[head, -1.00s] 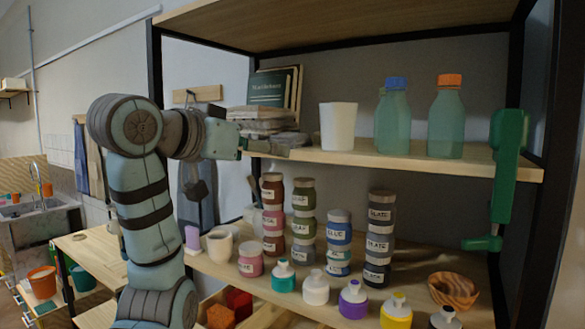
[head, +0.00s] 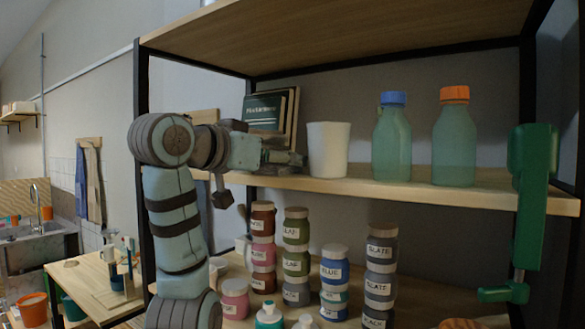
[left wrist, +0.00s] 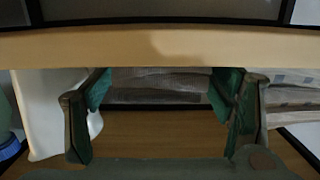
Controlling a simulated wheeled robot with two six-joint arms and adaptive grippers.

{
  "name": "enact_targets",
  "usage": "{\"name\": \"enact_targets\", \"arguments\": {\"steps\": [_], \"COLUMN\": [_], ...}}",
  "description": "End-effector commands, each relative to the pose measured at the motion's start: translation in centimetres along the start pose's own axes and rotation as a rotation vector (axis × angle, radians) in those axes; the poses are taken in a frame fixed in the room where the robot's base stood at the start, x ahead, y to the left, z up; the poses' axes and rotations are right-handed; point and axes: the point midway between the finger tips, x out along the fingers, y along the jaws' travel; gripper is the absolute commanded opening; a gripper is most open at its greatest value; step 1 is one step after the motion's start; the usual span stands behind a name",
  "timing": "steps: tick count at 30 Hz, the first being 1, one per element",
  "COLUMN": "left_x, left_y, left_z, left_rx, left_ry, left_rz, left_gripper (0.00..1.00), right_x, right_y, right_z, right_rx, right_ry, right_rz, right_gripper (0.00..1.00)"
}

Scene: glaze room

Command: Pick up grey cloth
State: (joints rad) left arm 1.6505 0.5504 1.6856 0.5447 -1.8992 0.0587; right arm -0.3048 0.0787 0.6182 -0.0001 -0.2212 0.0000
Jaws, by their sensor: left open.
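In the left wrist view, a folded grey cloth (left wrist: 158,86) shows between the two fingers of my left gripper (left wrist: 160,110). The fingers are open and stand to either side of it; I cannot tell whether either touches it. In the head view, my left gripper (head: 292,160) is just above the upper shelf, left of a white cup. My arm and gripper hide most or all of the cloth there. My right gripper is not in view.
The white cup (head: 327,149) stands close beside my left gripper on the upper shelf (head: 350,189). Two bottles (head: 392,140) stand further right. Books (head: 268,112) are behind. More folded material (left wrist: 290,100) lies right in the wrist view. Stacked jars (head: 296,250) fill the shelf below.

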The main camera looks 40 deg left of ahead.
Motion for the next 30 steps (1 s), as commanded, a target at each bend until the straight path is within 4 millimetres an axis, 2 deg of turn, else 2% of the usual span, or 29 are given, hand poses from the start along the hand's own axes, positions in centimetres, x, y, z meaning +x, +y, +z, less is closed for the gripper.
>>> {"name": "enact_targets", "arguments": {"steps": [2, 9, 12, 19, 23, 26, 29, 30], "left_x": [-0.1, -0.1, -0.1, -0.1, -0.2, -0.5, -1.1, -1.4], "left_y": [-0.1, -0.1, -0.1, 0.0, 0.0, 0.1, 0.2, 0.2], "left_z": [0.0, 0.0, 0.0, -0.1, -1.1, -3.0, -6.5, -8.3], "left_rx": [0.000, -0.001, -0.001, 0.000, -0.002, -0.002, -0.003, -0.003], "left_ry": [0.000, 0.000, 0.000, 0.000, 0.002, 0.003, 0.004, 0.003], "left_rz": [-0.003, -0.003, -0.002, 0.000, 0.000, 0.003, 0.005, 0.006], "left_gripper": [0.74, 0.36, 0.22, 0.22, 0.22, 0.22, 0.22, 0.22], "right_x": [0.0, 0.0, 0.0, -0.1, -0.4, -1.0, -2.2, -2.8], "right_y": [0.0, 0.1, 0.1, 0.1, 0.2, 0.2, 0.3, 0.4], "right_z": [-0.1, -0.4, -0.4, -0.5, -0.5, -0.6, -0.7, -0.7], "right_rx": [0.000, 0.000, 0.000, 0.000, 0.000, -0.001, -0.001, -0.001], "right_ry": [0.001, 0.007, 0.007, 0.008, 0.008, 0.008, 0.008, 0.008], "right_rz": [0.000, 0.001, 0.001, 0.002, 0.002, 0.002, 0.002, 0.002], "right_gripper": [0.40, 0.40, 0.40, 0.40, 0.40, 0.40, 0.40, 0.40]}}
